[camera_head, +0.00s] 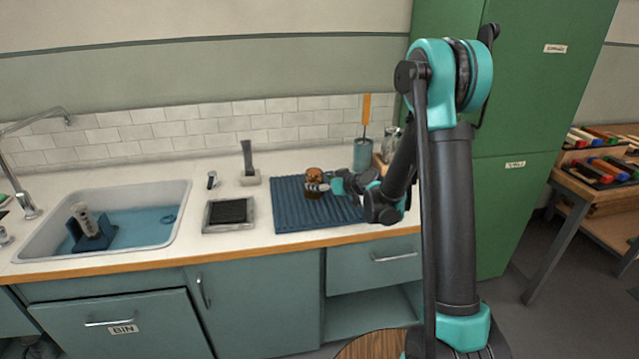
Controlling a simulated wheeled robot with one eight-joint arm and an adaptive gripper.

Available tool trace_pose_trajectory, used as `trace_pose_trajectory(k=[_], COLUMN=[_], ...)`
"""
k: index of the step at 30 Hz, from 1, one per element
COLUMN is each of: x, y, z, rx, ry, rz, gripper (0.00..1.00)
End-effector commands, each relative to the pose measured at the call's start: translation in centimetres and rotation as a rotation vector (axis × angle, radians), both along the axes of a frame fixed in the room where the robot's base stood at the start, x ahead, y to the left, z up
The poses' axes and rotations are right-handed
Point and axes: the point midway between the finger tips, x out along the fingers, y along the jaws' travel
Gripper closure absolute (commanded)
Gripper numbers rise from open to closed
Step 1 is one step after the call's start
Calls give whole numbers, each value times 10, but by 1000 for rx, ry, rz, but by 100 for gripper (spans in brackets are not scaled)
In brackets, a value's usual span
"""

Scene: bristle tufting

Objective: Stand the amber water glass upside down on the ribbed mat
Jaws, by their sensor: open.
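The blue ribbed mat (290,215) lies on the counter right of the sink. A small amber-brown object, which looks like the amber water glass (314,174), stands on or just above the mat near its middle. My gripper (318,187) reaches in from the right and its open fingers are at the glass, covering part of it. The glass looks roughly upright, but it is too small and too covered to tell which end is up or whether it touches the mat.
Left of the mat are a dark square tray (229,212) and a grey upright fixture (248,165). The sink (150,230) holds a blue rack with a pale item. A teal cup (362,155) with an orange-handled tool and clear glassware (391,143) stand behind my arm.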

Motion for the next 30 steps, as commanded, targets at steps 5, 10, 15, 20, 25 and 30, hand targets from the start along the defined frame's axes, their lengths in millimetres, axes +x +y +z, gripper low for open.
trace_pose_trajectory(k=[5, 10, 15, 20, 25, 30], x=[-21, -43, -60, -69, -85, -131], y=[-23, -45, -63, -71, -79, -100], z=[13, 26, 36, 41, 41, 31], rx=[1, 1, 0, 0, -13, -66], ry=[0, 0, 0, -1, 42, 194], rz=[-4, -4, -3, -1, -11, -66], gripper=[27, 27, 27, 27, 27, 27])
